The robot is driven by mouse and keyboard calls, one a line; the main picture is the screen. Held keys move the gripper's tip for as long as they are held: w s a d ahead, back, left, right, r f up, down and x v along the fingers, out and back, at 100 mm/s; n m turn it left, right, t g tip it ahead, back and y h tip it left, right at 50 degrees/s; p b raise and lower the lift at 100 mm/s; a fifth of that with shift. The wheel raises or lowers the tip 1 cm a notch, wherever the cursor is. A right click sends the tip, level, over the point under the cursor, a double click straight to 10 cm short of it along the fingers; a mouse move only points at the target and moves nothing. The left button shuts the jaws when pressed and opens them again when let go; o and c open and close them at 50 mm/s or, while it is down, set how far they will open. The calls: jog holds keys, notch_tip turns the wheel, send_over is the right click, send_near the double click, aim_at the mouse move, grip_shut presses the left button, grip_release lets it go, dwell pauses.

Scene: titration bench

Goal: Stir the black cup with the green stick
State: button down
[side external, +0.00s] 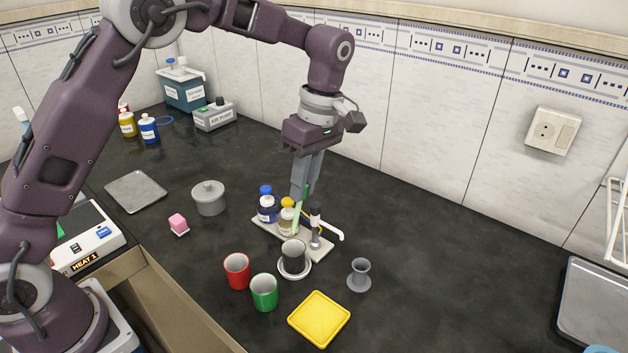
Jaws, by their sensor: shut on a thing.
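The black cup (293,257) stands upright on a white saucer (309,271), near the front of a white rack. My gripper (303,190) points down above the rack, behind the black cup. It is shut on the green stick (298,215), which hangs down, slightly tilted, above and just behind the cup. Whether the stick's lower tip is inside the cup's rim or behind it, I cannot tell.
The rack (318,252) holds blue and yellow capped bottles and a white bent tube (334,234). A red cup (237,270) and green cup (264,291) stand left.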

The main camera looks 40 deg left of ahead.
jog(key=w+d+x, duration=0.1)
jog(key=x, duration=0.8)
jog(key=shift+f, duration=0.35)
jog(key=shift+w+a, duration=0.15)
